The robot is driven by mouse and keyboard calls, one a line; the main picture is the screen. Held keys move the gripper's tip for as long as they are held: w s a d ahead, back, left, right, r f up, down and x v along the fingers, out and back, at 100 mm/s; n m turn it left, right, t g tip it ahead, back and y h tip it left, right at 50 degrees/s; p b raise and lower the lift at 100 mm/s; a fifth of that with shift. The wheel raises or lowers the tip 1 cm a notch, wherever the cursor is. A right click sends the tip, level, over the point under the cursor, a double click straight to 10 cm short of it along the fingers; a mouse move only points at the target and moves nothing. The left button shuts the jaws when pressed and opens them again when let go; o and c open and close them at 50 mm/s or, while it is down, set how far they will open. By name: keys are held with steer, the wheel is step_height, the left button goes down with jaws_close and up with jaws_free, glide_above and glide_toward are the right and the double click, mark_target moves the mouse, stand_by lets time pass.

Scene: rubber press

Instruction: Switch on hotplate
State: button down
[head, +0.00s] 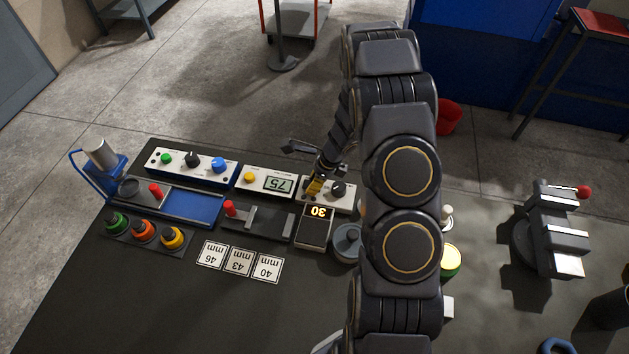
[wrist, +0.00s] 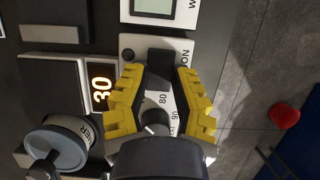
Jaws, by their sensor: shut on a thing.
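A white control panel (head: 344,204) stands at the back of the bench, partly hidden by my arm. In the wrist view this panel (wrist: 150,58) carries a black switch (wrist: 160,66) beside the letters "ON" and a dial (wrist: 154,124) with numbers around it. My gripper (head: 314,190) is down at the panel's left part. In the wrist view its yellow-padded fingers (wrist: 160,82) are shut on the black switch, one on each side. Beside the panel, a small display (head: 317,211) glows orange with "30"; it also shows in the wrist view (wrist: 102,88). The switch's exact position is hard to tell.
Left of the panel are a white box reading "75" (head: 267,182) and a box with coloured knobs (head: 192,163). Number cards (head: 239,261) lie at the front; the front left bench is clear.

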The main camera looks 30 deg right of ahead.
steer(key=shift+w+a+g+h, duration=0.2)
steer(key=shift+g+h, duration=0.7)
steer(key=c, duration=0.8)
jaws_free()
steer(key=shift+o, duration=0.2)
step_height(320, 180, up, 12)
steer(key=shift+s+d, duration=0.3)
steer(key=shift+s, duration=0.05)
